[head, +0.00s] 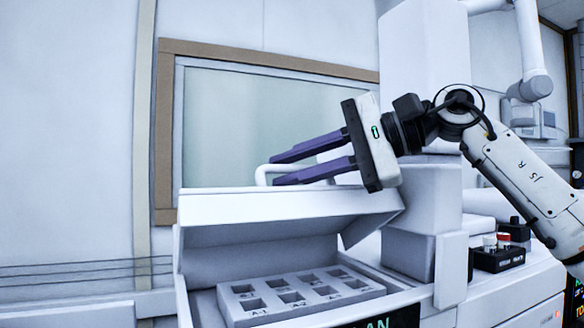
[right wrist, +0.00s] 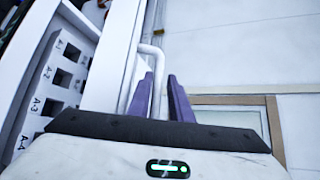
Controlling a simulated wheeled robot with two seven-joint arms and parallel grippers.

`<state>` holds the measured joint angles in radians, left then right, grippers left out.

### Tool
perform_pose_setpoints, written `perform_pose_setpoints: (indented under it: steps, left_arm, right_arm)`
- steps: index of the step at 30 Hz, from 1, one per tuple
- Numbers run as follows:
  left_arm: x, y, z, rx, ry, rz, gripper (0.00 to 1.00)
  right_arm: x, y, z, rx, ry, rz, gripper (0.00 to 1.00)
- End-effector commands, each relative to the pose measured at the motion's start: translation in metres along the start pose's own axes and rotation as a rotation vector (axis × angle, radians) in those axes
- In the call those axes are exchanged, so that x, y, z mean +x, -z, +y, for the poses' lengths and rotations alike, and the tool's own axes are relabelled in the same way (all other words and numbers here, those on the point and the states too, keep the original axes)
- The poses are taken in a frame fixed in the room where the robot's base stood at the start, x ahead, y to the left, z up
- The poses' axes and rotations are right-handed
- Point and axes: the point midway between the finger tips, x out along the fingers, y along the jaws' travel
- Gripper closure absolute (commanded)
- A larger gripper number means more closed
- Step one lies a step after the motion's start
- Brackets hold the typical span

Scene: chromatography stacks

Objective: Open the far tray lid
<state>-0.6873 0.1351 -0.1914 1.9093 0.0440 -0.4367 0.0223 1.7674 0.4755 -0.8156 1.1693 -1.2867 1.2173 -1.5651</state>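The white tray lid (head: 290,207) is tilted up over the open tray box, with its front edge raised. A white bar handle (head: 262,172) stands on the lid and also shows in the right wrist view (right wrist: 133,75). My right gripper (head: 272,170) has two purple fingers, spread apart at the handle. In the right wrist view the fingers (right wrist: 160,77) show on either side of one part of the handle. I cannot tell whether they touch it. The slotted tray insert (head: 270,290) shows under the lid. My left gripper is out of view.
A black rack (head: 499,260) with small capped vials stands to the right of the box. A white instrument column (head: 425,45) rises behind my right arm. A framed window panel (head: 245,115) is on the back wall. The space above the lid at left is free.

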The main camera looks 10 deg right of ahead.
Motion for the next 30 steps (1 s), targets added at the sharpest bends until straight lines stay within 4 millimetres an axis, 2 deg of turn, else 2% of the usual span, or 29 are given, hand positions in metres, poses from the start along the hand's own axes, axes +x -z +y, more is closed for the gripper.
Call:
perform_pose_setpoints:
  steps: [4,7,15,21,30]
  left_arm:
    - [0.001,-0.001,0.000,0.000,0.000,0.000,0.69]
    - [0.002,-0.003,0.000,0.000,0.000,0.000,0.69]
    - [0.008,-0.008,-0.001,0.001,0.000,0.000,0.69]
    - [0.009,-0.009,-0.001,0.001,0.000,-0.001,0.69]
    - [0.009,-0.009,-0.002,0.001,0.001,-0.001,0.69]
  right_arm:
    - [-0.003,0.000,0.000,0.000,0.002,0.000,0.82]
    - [-0.014,0.001,0.000,0.000,0.002,0.001,0.82]
    - [-0.068,0.001,-0.001,0.000,0.006,0.002,0.82]
    - [-0.096,0.000,-0.001,-0.001,0.003,0.000,0.82]
    - [-0.104,0.000,0.000,0.000,0.001,0.000,0.82]
